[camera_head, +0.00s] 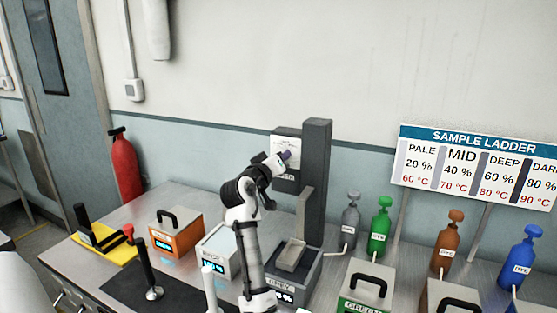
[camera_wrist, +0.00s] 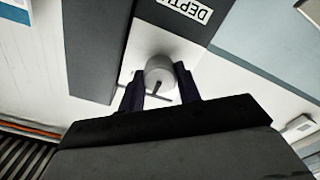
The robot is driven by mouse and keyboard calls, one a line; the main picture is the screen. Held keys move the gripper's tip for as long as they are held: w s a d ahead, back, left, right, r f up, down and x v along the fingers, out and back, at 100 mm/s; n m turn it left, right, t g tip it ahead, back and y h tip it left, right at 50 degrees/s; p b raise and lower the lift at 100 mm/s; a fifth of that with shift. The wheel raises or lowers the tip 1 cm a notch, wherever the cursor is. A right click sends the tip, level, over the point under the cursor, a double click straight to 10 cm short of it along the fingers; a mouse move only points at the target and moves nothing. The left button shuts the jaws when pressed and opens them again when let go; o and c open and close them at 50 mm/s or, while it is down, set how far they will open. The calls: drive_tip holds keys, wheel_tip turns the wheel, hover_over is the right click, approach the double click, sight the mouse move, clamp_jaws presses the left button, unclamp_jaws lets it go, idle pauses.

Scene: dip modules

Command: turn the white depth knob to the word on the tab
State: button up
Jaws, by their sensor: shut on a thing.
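The white depth knob (camera_wrist: 160,74) shows in the wrist view as a pale round knob on a white plate, beside a label (camera_wrist: 194,9) that reads "DEPT", cut off at the picture's edge. My gripper (camera_wrist: 160,90) has its two dark fingers on either side of the knob and is shut on it. In the head view my gripper (camera_head: 286,157) reaches the dark panel with a white face (camera_head: 287,143) on the tall grey column (camera_head: 317,180). My gripper hides the knob there. The word on a tab cannot be read in either view.
A grey tank (camera_head: 308,268) stands below the column. A "SAMPLE LADDER" board (camera_head: 478,165) stands at the right, reading PALE, MID, DEEP and DARK. Several pump bottles, including a green one (camera_head: 380,228), stand right of the column. An orange box (camera_head: 176,238) and a black lever (camera_head: 147,265) are at the left.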

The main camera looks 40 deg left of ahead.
drive_tip(key=o, duration=1)
drive_tip(key=shift+c, duration=0.2)
drive_tip(key=b+v, duration=0.1)
drive_tip(key=v, duration=1.3)
drive_tip(key=shift+w+d, duration=0.1)
drive_tip(key=shift+w, duration=0.05)
